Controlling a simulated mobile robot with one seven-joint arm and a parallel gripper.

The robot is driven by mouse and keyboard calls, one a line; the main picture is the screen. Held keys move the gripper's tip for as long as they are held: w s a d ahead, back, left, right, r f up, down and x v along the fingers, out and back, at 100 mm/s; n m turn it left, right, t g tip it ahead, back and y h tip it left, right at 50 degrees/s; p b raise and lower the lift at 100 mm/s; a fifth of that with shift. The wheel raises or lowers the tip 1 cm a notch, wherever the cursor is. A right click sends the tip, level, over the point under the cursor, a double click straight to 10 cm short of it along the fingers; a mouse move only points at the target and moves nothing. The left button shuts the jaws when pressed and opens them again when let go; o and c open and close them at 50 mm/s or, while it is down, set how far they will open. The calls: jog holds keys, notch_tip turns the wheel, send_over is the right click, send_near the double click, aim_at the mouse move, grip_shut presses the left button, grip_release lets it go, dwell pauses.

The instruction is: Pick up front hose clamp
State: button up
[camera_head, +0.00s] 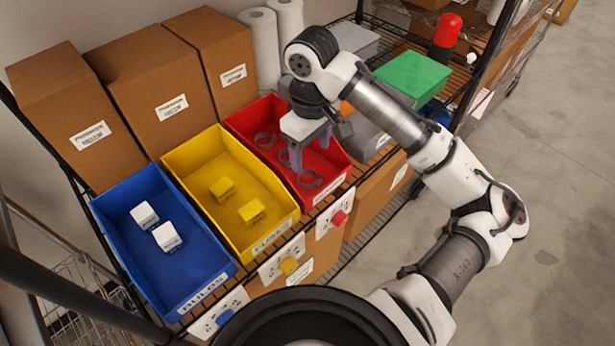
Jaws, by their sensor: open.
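A red bin (337,163) on the wire shelf holds several dark ring-shaped hose clamps. The front hose clamp (310,180) lies near the bin's front wall. Another clamp (264,140) lies toward the back, and one more (285,157) shows partly beside my gripper. My gripper (309,155) is open and points down into the red bin, just behind and above the front clamp. Its fingers partly hide the middle of the bin. I cannot tell whether a fingertip touches any clamp.
A yellow bin (180,156) with yellow blocks and a blue bin (112,204) with white blocks stand to the left. Cardboard boxes (160,90) and paper rolls (259,45) stand behind. A grey bin (367,138) and a green-topped box (412,74) are at right. Floor at right is clear.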

aim_at(308, 177)
jog(key=shift+w+a+f+p, duration=0.1)
jog(key=shift+f+p, duration=0.05)
jog(key=shift+f, duration=1.9)
jog(key=shift+a+f+p, duration=0.1)
jog(key=shift+f+p, duration=0.05)
jog(key=shift+f, duration=1.9)
jog(key=c, duration=1.1)
